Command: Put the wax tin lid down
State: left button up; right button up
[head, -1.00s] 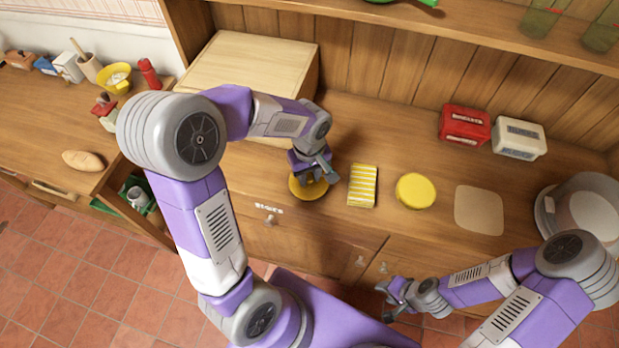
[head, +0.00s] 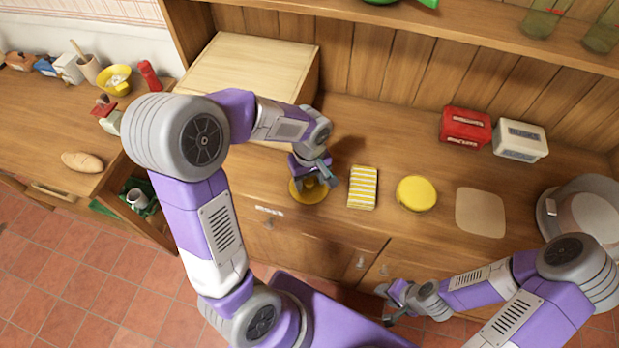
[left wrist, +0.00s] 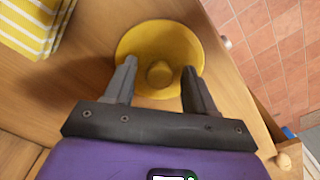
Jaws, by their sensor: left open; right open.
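The wax tin lid appears as a round yellow disc (head: 306,196) on the wooden counter, and its knob shows in the left wrist view (left wrist: 160,74). My left gripper (head: 318,180) is just above it, open, with its two fingers (left wrist: 158,82) on either side of the knob and apart from it. In the head view the gripper covers part of the lid. A round yellow tin (head: 416,194) stands on the counter to the right, past the striped cloth. My right gripper (head: 392,306) is open and empty, low in front of the counter.
A yellow-striped cloth (head: 363,188) lies between the lid and the tin; it also shows in the left wrist view (left wrist: 34,24). A beige mat (head: 480,212) lies farther right. Red (head: 465,127) and white (head: 520,139) boxes stand at the back. A large wooden box (head: 245,72) stands behind my left arm.

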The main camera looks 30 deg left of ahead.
aim_at(309, 182)
pick_arm(q)
notch_tip(309, 182, up, 12)
jog(key=p, duration=0.3)
jog(key=shift+r, duration=0.15)
pick_arm(e)
notch_tip(309, 182, up, 4)
jog(key=shift+f, duration=0.2)
